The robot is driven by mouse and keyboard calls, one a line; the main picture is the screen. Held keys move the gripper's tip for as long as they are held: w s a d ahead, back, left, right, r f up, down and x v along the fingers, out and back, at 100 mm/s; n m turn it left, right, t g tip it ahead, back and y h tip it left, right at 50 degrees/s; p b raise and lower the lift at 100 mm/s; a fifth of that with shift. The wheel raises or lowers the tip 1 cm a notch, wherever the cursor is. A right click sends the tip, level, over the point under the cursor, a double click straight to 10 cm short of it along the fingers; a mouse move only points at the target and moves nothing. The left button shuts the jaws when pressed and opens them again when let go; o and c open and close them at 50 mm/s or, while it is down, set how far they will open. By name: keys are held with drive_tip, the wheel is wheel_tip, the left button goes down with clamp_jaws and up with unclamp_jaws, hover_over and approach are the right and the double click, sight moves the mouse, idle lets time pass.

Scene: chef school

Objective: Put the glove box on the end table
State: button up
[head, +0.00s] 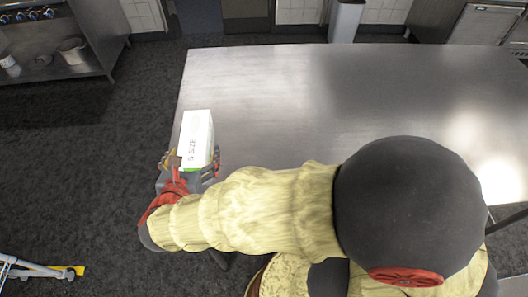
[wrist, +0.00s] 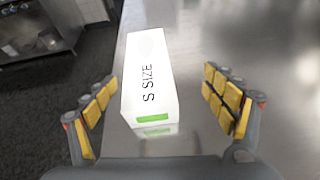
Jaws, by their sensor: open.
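The glove box (head: 195,140) is a white box with "S SIZE" printed on it and a green patch at its near end. It is at the left edge of a large steel table (head: 320,90). In the wrist view the glove box (wrist: 149,85) lies between the two fingers of my gripper (wrist: 163,105), with a gap on each side. My gripper (head: 190,168) is open around the near end of the box in the head view. Its yellow finger pads appear not to touch the box. I cannot pick out an end table apart from the steel table.
The steel top right of the box is bare. Dark carpet (head: 80,170) lies open to the left. A steel shelf unit with pots (head: 72,50) stands at the back left. A white bin (head: 345,20) stands behind the table. A wheeled stand leg (head: 40,270) is at the lower left.

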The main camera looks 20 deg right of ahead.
drive_tip(key=s+d+r+m+g+h, duration=0.1)
drive_tip(key=s+d+r+m+g, duration=0.15)
drive_tip(key=d+m, duration=0.5)
drive_tip(key=s+d+r+m+g, duration=0.2)
drive_tip(key=s+d+m+g, duration=0.3)
drive_tip(key=d, duration=0.4)
drive_tip(key=s+d+r+m+y, duration=0.1)
drive_tip(key=s+r+m+y, duration=0.2)
drive_tip(key=m, duration=0.6)
drive_tip(key=s+r+m+t+y, duration=0.1)
drive_tip(key=s+r+m+y, duration=0.2)
drive_tip(key=s+m, duration=0.3)
drive_tip(key=shift+s+d+m, duration=0.35)
drive_tip(key=shift+m, duration=1.2)
